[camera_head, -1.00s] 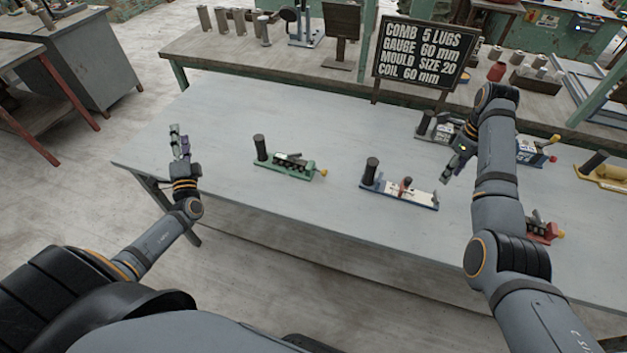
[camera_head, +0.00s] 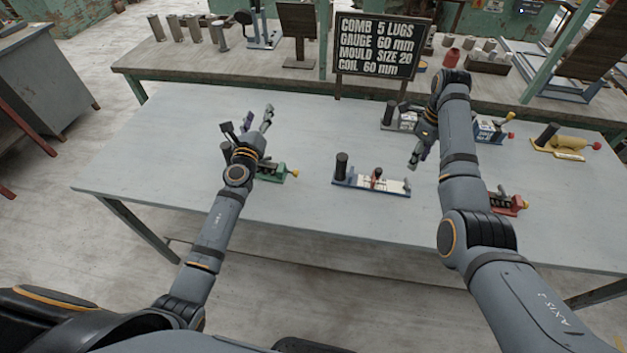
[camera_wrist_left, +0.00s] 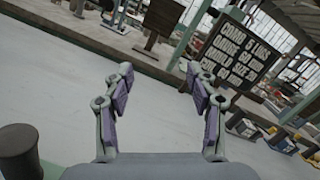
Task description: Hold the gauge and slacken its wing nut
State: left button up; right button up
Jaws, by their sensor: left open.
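A blue-edged tool with a white plate, an upright black grip and a small red part on top, which looks like the gauge (camera_head: 394,186), lies on the table's middle. Whether the red part is the wing nut is too small to tell. My left gripper (camera_head: 247,121) is open and empty above and behind a green tool (camera_head: 272,171), left of the gauge, and partly covers that tool. Its spread fingers also show in the left wrist view (camera_wrist_left: 160,75). My right gripper (camera_head: 415,158) hangs right of and behind the gauge, apart from it; its jaw opening is unclear.
A black sign (camera_head: 376,47) reads "GAUGE 60 mm" among other lines. More tools stand on the right: a grey-white one (camera_head: 405,118), a blue one (camera_head: 487,130), a yellow one (camera_head: 568,143) and a red one (camera_head: 507,203). The table's left part (camera_head: 140,165) is clear.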

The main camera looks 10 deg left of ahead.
pick_arm(q)
jog(key=s+d+f+m+g+h, duration=0.2)
jog(key=s+d+f+m+h, duration=0.1)
jog(key=d+f+m+h, duration=0.5)
jog(key=m+g+h, duration=0.3)
jog(key=m+h, duration=0.2)
jog(key=m, duration=0.1)
send_near(338, 166)
jog(key=shift+w+d, duration=0.2)
jog(key=shift+w, duration=0.3)
jog(key=x, duration=1)
jog(key=shift+w+d, duration=0.15)
jog(key=shift+d, duration=0.05)
